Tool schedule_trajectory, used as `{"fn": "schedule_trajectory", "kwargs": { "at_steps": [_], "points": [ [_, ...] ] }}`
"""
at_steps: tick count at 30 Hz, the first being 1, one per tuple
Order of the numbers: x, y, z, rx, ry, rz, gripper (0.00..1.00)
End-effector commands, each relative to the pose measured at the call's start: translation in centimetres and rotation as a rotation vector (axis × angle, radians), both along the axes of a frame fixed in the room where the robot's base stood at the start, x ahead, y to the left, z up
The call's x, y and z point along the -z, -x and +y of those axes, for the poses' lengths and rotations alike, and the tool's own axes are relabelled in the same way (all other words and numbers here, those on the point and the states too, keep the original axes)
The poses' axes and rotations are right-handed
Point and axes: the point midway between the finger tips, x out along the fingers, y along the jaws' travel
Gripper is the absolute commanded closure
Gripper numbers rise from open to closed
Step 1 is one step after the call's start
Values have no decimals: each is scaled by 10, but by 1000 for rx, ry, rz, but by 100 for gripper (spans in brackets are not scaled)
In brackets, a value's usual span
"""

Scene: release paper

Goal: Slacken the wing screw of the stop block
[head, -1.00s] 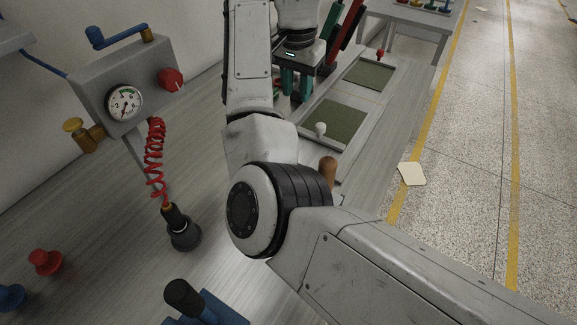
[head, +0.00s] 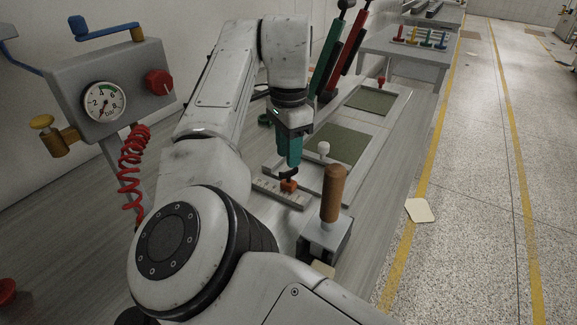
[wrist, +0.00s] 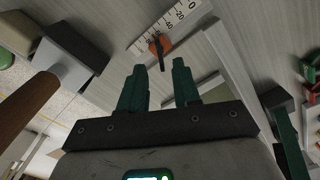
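The orange stop block (head: 289,186) sits on a pale ruler scale (head: 265,186) on the bench. Its dark wing screw (head: 287,174) is on top. My gripper (head: 290,163) points down just above the screw. In the wrist view the orange block (wrist: 166,43) and its thin dark wing screw (wrist: 159,55) show just beyond the tips of my gripper (wrist: 159,64). The two teal fingers are apart, with nothing between them but bench, and the screw lies between their lines. I see no contact.
A wooden-handled press (head: 333,195) stands close right of the block. Red and green levers (head: 347,50) rise beyond. A gauge box (head: 105,88) with a coiled red hose stands left.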

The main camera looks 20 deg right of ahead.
Motion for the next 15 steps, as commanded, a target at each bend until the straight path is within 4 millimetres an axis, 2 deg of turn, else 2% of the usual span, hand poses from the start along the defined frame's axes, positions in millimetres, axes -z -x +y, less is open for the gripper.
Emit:
{"fn": "schedule_trajectory", "kwargs": {
  "at_steps": [1, 6, 15],
  "points": [
    [10, 1, 0, -1, 0, 2, 68],
    [31, 0, 0, -1, 0, 0, 68],
    [42, 0, 0, 0, 0, 0, 68]
  ]
}}
